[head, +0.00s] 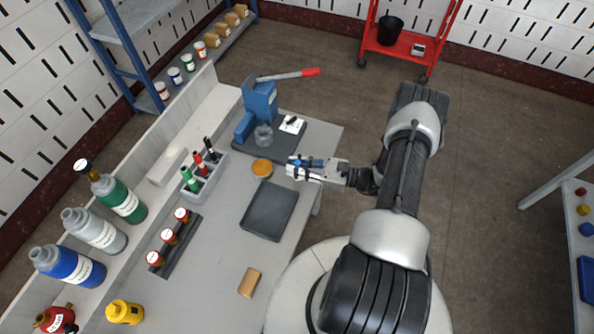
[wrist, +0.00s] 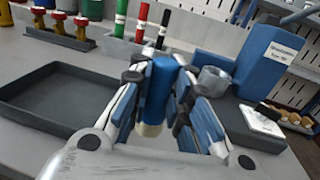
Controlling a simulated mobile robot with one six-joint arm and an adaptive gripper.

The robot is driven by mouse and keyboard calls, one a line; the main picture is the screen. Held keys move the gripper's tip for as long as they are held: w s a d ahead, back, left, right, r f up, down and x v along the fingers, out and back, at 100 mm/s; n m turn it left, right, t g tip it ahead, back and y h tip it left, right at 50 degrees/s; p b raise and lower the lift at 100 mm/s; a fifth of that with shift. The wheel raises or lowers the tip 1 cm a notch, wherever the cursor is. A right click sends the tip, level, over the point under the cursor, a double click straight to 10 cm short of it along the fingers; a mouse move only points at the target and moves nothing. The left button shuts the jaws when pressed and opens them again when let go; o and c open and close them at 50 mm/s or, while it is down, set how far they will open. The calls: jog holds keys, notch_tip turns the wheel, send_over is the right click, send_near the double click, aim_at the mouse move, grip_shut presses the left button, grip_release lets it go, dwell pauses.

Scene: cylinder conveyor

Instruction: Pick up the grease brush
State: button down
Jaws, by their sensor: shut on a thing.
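My gripper (head: 297,166) is over the right edge of the workbench (head: 222,248), near the vise. In the wrist view my gripper (wrist: 162,82) is shut on a blue-handled piece with a pale, blunt lower end, which looks like the grease brush (wrist: 158,90). The brush is held between the two finger pads. In the head view only a little blue of the brush (head: 312,162) shows between the fingers. The fingers hide part of it, and I cannot tell how far it is above the bench.
An orange round tin or lid (head: 261,167) lies left of my gripper. A dark tray (head: 270,210) is below it. A blue press or vise (head: 259,102) with a glass jar (head: 263,136) stands behind. A marker rack (head: 206,178) and several bottles line the left.

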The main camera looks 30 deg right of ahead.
notch_tip(320, 180, up, 16)
jog(key=p, duration=0.3)
jog(key=shift+f+p, duration=0.25)
jog(key=shift+p, duration=0.05)
dwell(1.2)
